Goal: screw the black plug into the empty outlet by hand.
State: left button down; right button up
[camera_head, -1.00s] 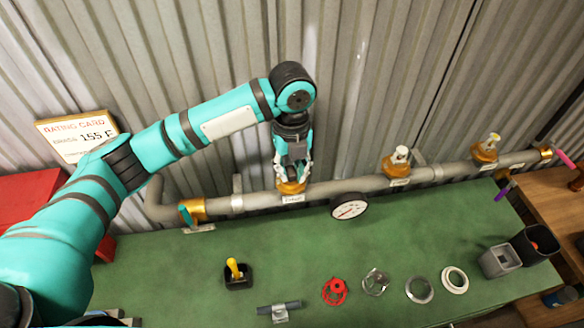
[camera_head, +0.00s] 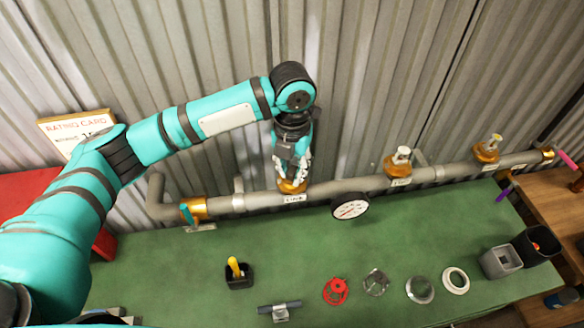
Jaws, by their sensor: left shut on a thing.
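My left gripper (camera_head: 292,178) points down at the left brass outlet (camera_head: 293,187) on the grey pipe. Its fingers are shut right above the outlet's rim. The black plug is hidden between the fingers, and I cannot make out its thread or how deep it sits. Two more brass outlets stand on the pipe to the right, the middle one (camera_head: 397,166) and the right one (camera_head: 486,151), each with a pale fitting on top. My right gripper is not in view.
A pressure gauge (camera_head: 350,206) hangs in front of the pipe. On the green bench (camera_head: 180,270) are a black holder (camera_head: 239,281) with a yellow handle, a red ring (camera_head: 335,291), several metal rings and a grey cup (camera_head: 500,262). A rating card (camera_head: 75,125) stands behind my arm.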

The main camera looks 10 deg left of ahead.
pick_arm(q)
jog(key=m, duration=0.5)
jog(key=shift+a+m, duration=0.1)
jog(key=shift+m, duration=0.2)
jog(key=c, duration=1)
grip_release()
